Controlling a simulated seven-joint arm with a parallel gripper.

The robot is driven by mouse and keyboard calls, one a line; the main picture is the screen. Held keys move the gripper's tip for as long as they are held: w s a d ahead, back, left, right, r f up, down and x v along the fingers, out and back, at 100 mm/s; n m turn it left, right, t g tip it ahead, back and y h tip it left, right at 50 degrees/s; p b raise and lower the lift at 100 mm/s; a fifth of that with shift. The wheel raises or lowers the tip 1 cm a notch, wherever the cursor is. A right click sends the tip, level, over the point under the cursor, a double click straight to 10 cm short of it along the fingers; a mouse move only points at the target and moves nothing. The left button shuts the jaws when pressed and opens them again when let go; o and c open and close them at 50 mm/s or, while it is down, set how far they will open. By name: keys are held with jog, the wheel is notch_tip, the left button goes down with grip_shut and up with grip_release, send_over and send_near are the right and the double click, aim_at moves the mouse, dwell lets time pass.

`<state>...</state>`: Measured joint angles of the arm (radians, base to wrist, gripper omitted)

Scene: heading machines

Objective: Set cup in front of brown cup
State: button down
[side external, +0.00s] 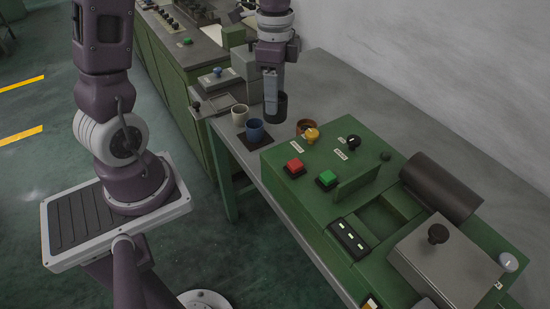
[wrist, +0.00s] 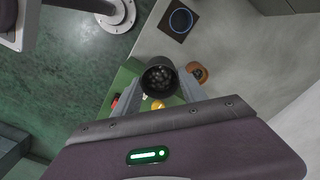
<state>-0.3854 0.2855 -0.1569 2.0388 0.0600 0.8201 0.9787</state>
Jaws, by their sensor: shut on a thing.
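My gripper (side external: 271,88) is shut on a dark grey, nearly black cup (side external: 282,107). In the wrist view the dark cup (wrist: 159,80) sits upright between the fingers, with dark lumpy contents. The brown cup (side external: 304,127) stands on the bench close by, below and right of the held cup in the side view, partly hidden behind a yellow knob. In the wrist view the brown cup (wrist: 199,73) shows just right of the held cup. The held cup appears to hang above the bench; its exact height is hard to tell.
The green machine (side external: 285,188) with red, green and yellow controls lies close on the near side. Grey bench top (side external: 345,98) is clear toward the wall.

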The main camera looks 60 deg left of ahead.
notch_tip(320, 180, down, 14)
jog(key=shift+r, duration=0.25)
jog(key=shift+f, duration=0.1)
jog(key=c, duration=0.9)
grip_release()
